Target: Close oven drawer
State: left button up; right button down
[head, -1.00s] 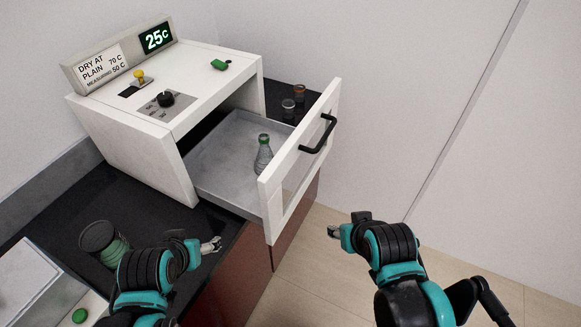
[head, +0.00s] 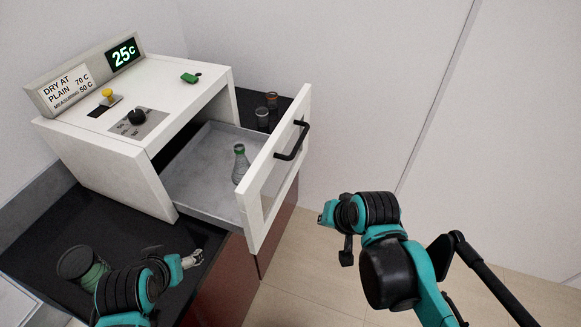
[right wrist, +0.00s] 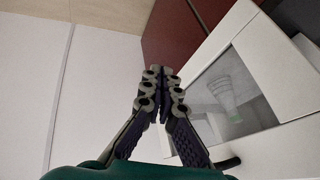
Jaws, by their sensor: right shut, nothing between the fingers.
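The white oven (head: 140,120) stands on the black bench, with its drawer (head: 200,177) pulled out to the right. The drawer has a white framed glass front (head: 252,205) with a black handle (head: 294,142). A glass flask with a green band (head: 240,165) stands upright inside; it shows through the glass in the right wrist view (right wrist: 225,95). My right gripper (right wrist: 158,75) is shut and empty, in front of the drawer front and apart from it. In the head view its fingers are mostly hidden by the wrist. My left gripper (head: 196,258) is over the bench, apart from the drawer; its jaw gap is too small to tell.
Two small jars (head: 263,117) stand on the bench behind the drawer. A dark glass vessel with green (head: 80,265) lies or stands near the left arm. The oven top has a yellow knob, a black dial and a green object (head: 191,78). The floor (head: 310,255) right of the bench is clear.

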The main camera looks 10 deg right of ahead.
jog(key=w+d+r+m+g+y+p, duration=0.1)
jog(key=w+d+r+m+y+p, duration=0.2)
jog(key=w+m, duration=0.55)
jog(key=m+y+b, duration=0.2)
jog(key=m+y, duration=0.1)
jog(key=m, duration=0.8)
send_near(285, 170)
jog(key=x, duration=0.3)
jog(key=d+x, duration=0.1)
jog(key=x, duration=0.1)
jog(key=shift+a+f, duration=0.1)
jog(key=shift+f, duration=0.3)
jog(key=shift+w+a, duration=0.3)
jog(key=shift+a, duration=0.2)
jog(key=shift+r, duration=0.1)
